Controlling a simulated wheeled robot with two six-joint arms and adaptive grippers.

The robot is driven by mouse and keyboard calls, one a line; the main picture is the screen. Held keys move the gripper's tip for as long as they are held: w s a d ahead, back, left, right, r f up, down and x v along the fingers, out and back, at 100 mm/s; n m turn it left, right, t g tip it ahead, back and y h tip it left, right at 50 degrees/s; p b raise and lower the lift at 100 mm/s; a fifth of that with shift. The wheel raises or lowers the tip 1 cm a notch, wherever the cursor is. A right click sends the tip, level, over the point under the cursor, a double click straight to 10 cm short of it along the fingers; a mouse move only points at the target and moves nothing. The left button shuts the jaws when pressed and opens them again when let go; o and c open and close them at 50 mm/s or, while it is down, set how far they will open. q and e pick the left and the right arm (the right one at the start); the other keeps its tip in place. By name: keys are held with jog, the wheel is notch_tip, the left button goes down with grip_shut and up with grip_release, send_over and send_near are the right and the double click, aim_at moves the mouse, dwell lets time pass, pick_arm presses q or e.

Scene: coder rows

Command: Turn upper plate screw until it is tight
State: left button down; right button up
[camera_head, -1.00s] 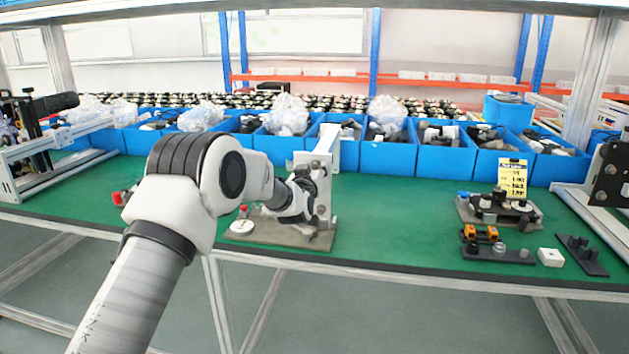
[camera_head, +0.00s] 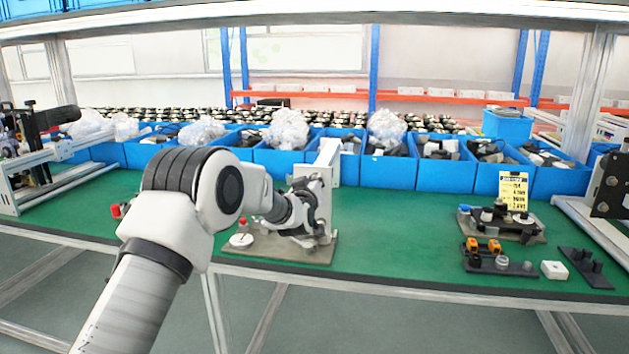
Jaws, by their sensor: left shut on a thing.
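A fixture with an upright light metal plate (camera_head: 327,170) stands on a flat grey-brown base (camera_head: 290,250) on the green bench. My left arm comes in from the lower left, and my left gripper (camera_head: 312,205) is at the near left face of the upright plate. It is shut on a small part there, which its fingers and wrist hide. I cannot make out the upper plate screw itself. A round white disc and a red-topped knob (camera_head: 242,226) sit on the left of the base. My right gripper does not show.
Blue bins (camera_head: 388,172) with parts and plastic bags line the back of the green bench (camera_head: 400,225). A second fixture (camera_head: 502,221), an orange-topped black holder (camera_head: 486,250) and a white block (camera_head: 553,269) lie at the right. The bench middle is clear.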

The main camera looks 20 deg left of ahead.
pick_arm(q)
jog(key=m+p, duration=0.2)
jog(key=m, duration=0.1)
jog(key=shift+r, duration=0.35)
jog(key=c, duration=1.2)
grip_release()
jog(key=shift+f+m, duration=0.3)
jog(key=shift+m, duration=0.2)
jog(key=shift+o, duration=0.2)
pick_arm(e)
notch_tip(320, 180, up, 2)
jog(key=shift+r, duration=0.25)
pick_arm(q)
jog(key=b+v, duration=0.1)
jog(key=v, duration=0.4)
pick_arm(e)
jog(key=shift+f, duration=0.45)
